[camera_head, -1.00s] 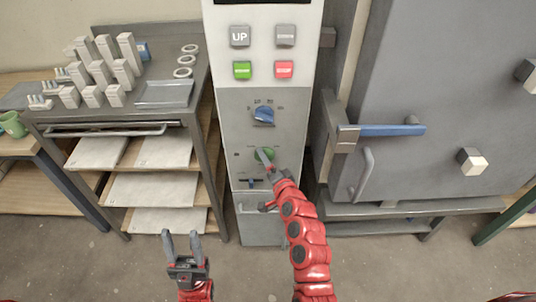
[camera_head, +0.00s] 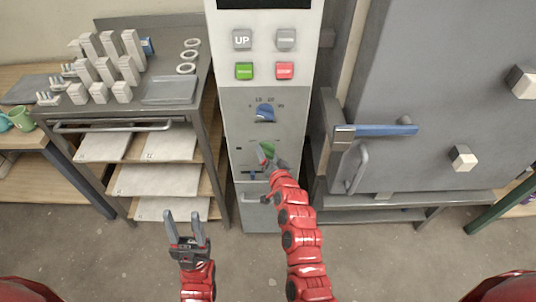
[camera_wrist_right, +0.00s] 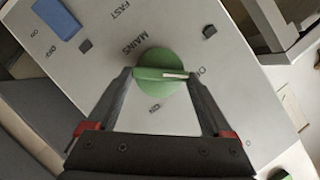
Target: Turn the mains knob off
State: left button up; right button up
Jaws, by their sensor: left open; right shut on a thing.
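The green mains knob (camera_head: 266,149) is on the grey control panel of the tall cabinet, partly hidden by my right gripper (camera_head: 272,161) in the head view. In the right wrist view, the round knob (camera_wrist_right: 161,84) sits between the fingertips of my right gripper (camera_wrist_right: 161,73), which is shut on its raised grip. The white mark on the grip points right, toward a label partly hidden by a finger. "MAINS" is printed beside the knob. My left gripper (camera_head: 186,224) is open and empty, low in front of the shelf rack.
Green (camera_head: 244,71) and red (camera_head: 285,71) buttons are higher up. A kiln door with a blue handle (camera_head: 387,131) stands right; a shelf rack (camera_head: 158,179) stands left.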

jog(key=shift+f, duration=0.1)
jog(key=o, duration=1.1)
jog(key=shift+o, duration=0.2)
jog(key=shift+s, duration=0.1)
jog(key=b+v, duration=0.2)
jog(key=v, duration=1.5)
jog(key=shift+s+d, duration=0.1)
